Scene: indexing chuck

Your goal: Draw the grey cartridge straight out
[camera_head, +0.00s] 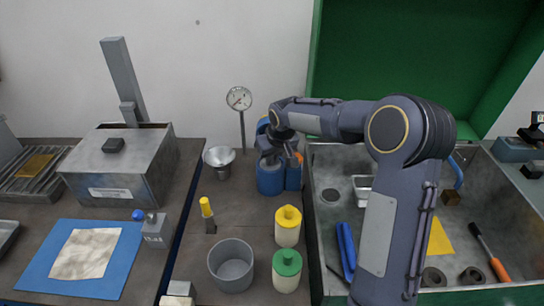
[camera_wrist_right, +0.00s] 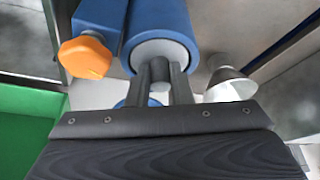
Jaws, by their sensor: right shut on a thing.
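The blue chuck housing (camera_head: 270,180) stands on the middle bench, with an orange knob (camera_wrist_right: 85,57) on its side block. In the right wrist view, the grey cartridge (camera_wrist_right: 162,46) shows as a light grey round end inside the blue tube, with a darker grey stub sticking out. My right gripper (camera_wrist_right: 160,70) is shut on this stub, one finger on each side. In the head view the right gripper (camera_head: 270,148) is at the top of the housing and hides the cartridge. How deep the cartridge sits is hard to tell. My left gripper is not in view.
A metal funnel (camera_head: 219,157) and a dial gauge (camera_head: 239,99) stand left of and behind the housing. Yellow-capped (camera_head: 288,226) and green-capped (camera_head: 286,270) jars and a grey cup (camera_head: 231,265) stand in front. A metal sink (camera_head: 400,280) lies to the right.

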